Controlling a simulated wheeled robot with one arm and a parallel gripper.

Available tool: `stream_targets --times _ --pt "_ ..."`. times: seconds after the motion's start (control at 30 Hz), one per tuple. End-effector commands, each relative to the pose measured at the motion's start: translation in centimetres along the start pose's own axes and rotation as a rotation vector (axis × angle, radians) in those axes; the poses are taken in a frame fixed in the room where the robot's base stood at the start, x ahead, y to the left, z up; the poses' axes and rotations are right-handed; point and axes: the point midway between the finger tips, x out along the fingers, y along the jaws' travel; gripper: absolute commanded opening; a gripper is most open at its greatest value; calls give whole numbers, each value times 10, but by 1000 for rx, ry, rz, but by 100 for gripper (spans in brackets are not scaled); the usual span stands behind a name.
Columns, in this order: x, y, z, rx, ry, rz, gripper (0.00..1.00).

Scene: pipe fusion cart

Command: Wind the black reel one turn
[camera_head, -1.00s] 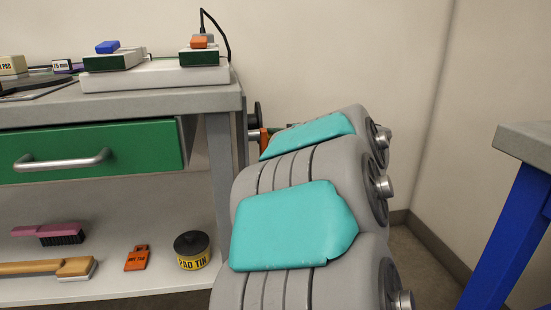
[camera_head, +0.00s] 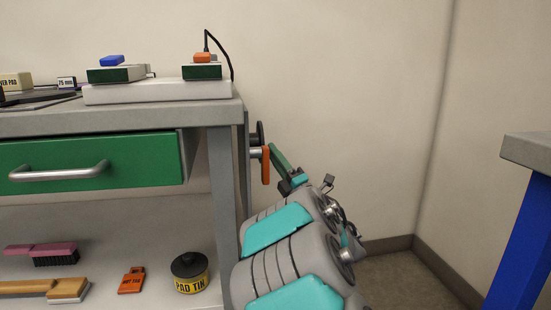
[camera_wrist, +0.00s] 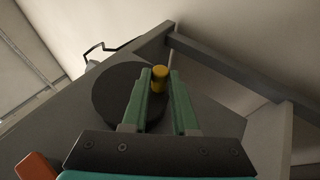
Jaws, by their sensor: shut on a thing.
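The black reel (camera_head: 260,131) is mounted on the right side of the cart, edge-on in the head view. In the wrist view it is a dark round disc (camera_wrist: 108,93) partly behind my left finger. A yellow knob (camera_wrist: 160,72) stands at the disc's right edge. My gripper (camera_wrist: 160,80) has its two green fingers on either side of this knob, shut on it near the fingertips. In the head view my gripper (camera_head: 272,150) reaches up to the reel from the lower right, and the knob is hidden there.
An orange handle (camera_head: 265,165) hangs just below the reel, close to my gripper. The cart's green drawer (camera_head: 120,158) is shut. A pad tin (camera_head: 189,280) and an orange tag (camera_head: 131,281) are on the lower shelf. A blue-legged table (camera_head: 520,240) stands at right.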

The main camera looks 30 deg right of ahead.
Motion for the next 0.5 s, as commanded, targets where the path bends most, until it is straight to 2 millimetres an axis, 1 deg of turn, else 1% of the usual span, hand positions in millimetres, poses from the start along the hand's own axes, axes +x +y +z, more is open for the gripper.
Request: stream_targets --times 0.03,0.1,0.5 --pt "2 -3 -3 -2 8 14 0" --pt "2 -3 -3 -10 7 32 0" --pt "5 -1 -3 -26 11 71 0"
